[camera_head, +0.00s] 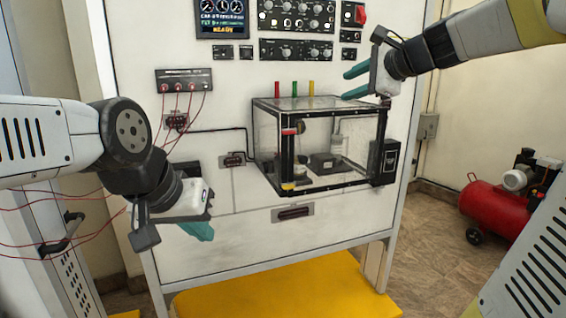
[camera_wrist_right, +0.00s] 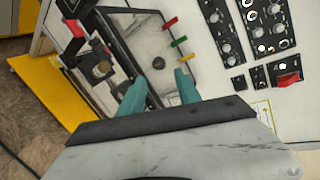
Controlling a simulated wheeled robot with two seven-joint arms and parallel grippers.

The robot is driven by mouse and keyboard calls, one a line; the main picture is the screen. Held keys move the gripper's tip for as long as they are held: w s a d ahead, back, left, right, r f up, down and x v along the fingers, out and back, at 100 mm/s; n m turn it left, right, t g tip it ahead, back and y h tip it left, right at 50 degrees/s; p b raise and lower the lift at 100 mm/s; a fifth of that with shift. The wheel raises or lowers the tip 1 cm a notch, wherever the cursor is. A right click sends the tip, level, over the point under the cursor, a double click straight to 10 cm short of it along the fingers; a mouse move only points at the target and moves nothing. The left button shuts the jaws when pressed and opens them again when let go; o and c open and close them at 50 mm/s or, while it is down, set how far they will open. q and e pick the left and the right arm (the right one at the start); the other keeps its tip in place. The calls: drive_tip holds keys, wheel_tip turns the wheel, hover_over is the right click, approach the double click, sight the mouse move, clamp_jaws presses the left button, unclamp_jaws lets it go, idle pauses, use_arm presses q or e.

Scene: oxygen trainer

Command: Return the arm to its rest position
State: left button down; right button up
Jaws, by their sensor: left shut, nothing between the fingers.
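My left gripper (camera_head: 200,232) hangs at the left in the head view, in front of the lower part of the white panel. Its teal fingers are together, with nothing seen in them. My right gripper (camera_head: 350,84) comes in from the upper right, near the top right of the clear chamber. Its two teal fingers are apart and empty. In the wrist view the same fingers (camera_wrist_right: 160,88) stand apart, with the white panel and the chamber beyond them.
The clear black-framed chamber (camera_head: 264,150) is mounted on the white panel (camera_head: 215,255), with red, green and yellow pegs on top. Red wires run near my left arm. A yellow platform (camera_head: 290,290) lies below. A red compressor (camera_head: 495,207) stands at the right.

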drive_tip(key=s+a+f+n+g+h, duration=0.2)
drive_tip(key=s+f+n+g+h, duration=0.2)
drive_tip(key=s+f+n, duration=1.3)
drive_tip(key=s+f+g, duration=0.1)
drive_tip(key=s+f, duration=0.5)
drive_tip(key=s, duration=0.2)
drive_tip(key=shift+s+a+g, duration=0.15)
drive_tip(key=shift+s+g, duration=0.15)
drive_tip(key=shift+g, duration=0.1)
